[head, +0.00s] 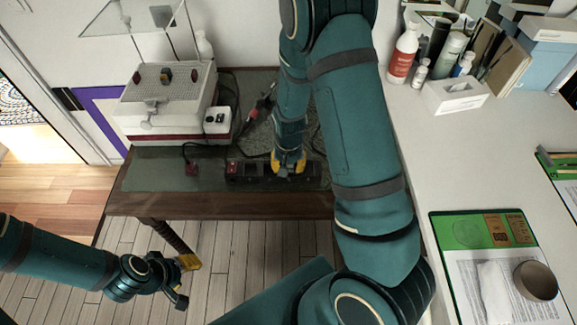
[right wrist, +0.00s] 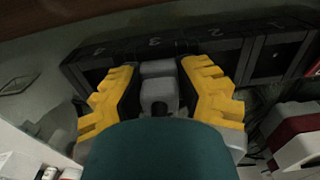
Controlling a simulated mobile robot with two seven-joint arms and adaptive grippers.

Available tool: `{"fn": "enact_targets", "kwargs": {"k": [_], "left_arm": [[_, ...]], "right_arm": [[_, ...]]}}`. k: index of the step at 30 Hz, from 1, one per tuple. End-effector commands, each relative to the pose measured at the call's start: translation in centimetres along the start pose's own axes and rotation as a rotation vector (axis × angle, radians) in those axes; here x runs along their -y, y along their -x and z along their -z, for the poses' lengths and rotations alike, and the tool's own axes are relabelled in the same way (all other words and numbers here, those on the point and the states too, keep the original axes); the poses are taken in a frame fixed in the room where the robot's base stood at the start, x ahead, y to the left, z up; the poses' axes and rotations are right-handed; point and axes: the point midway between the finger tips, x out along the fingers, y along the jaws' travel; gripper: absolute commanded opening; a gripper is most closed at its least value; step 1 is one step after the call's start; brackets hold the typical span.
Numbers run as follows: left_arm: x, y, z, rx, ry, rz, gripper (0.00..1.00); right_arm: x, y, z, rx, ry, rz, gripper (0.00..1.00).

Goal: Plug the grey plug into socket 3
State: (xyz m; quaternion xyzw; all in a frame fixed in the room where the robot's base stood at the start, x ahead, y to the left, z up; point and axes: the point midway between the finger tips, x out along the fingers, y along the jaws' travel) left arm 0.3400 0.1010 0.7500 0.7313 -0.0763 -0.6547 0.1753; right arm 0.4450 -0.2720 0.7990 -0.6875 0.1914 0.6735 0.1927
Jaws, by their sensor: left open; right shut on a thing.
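A black socket strip (head: 250,171) lies along the front of the dark table, with a red switch at its left end. It also crosses the top of the right wrist view (right wrist: 265,58), where faint numbers mark its sockets. My right gripper (head: 288,162) is over the strip, its yellow fingers shut on the grey plug (right wrist: 158,72). The plug's front meets the strip near the number that looks like 3; I cannot tell whether its pins are in. In the head view the gripper hides the plug. My left gripper (head: 187,263) is open and empty, low over the floor before the table.
A red plug (head: 191,168) on a cord lies left of the strip. Cables and a red-handled tool (head: 262,103) lie behind the strip. A white counter (head: 455,150) is at right.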

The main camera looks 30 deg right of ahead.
Motion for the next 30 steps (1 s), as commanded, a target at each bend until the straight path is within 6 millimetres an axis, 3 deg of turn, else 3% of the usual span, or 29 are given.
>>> {"fn": "enact_targets", "kwargs": {"k": [1,4,5,7,16,20,30], "left_arm": [[0.1,-0.2,0.0,0.0,0.0,0.0,0.51],[0.1,-0.3,0.0,0.0,0.0,0.0,0.51],[0.1,-0.3,0.0,0.0,0.0,0.0,0.51],[0.1,-0.3,0.0,0.0,0.0,0.0,0.51],[0.1,-0.3,0.0,0.0,0.0,0.0,0.51],[0.1,-0.2,0.0,0.0,0.0,0.0,0.51],[0.1,-0.1,0.0,0.0,0.0,0.0,0.51]], "right_arm": [[-0.3,-1.0,-0.8,0.021,-0.002,-0.01,0.0],[-0.3,-1.0,-0.8,0.021,-0.003,-0.01,0.0],[-0.3,-1.0,-0.8,0.021,-0.004,-0.01,0.45],[-0.3,-1.1,-0.8,0.021,-0.004,-0.01,0.67],[-0.3,-0.9,-0.8,0.021,-0.002,-0.011,0.67],[-0.2,0.0,-0.8,0.018,0.001,-0.009,0.67],[0.0,7.0,-0.5,0.003,-0.001,-0.001,0.67]]}}
